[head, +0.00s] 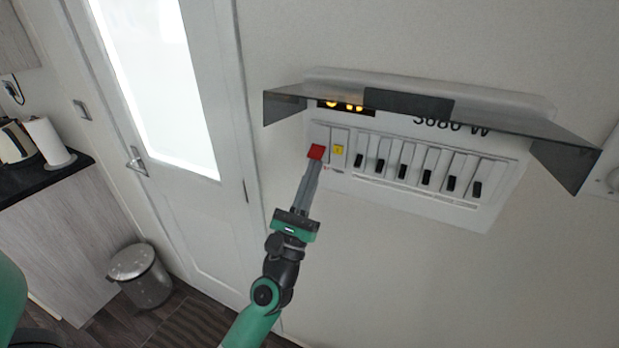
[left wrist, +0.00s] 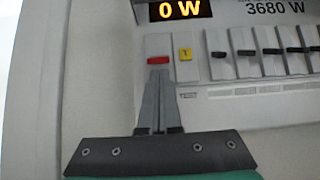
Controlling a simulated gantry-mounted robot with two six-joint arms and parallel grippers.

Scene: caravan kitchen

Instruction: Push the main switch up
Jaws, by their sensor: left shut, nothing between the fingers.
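The main switch is the red lever (head: 316,152) at the left end of the white breaker panel (head: 480,217) on the wall. In the left wrist view the red lever (left wrist: 158,60) sits just above my fingertips. My left gripper (head: 312,164) is shut and empty, its fingers pointing up at the lever from below. The fingertips look to be at or very near its lower edge; contact is not certain. The lit display (left wrist: 181,10) above reads 0 W. My right gripper is not in view.
A yellow test button (head: 338,149) is right beside the red lever. Several black breaker levers (head: 403,171) line up to the right. A dark transparent cover (head: 500,126) is raised and juts out above the switches. A door (head: 165,90) stands to the left.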

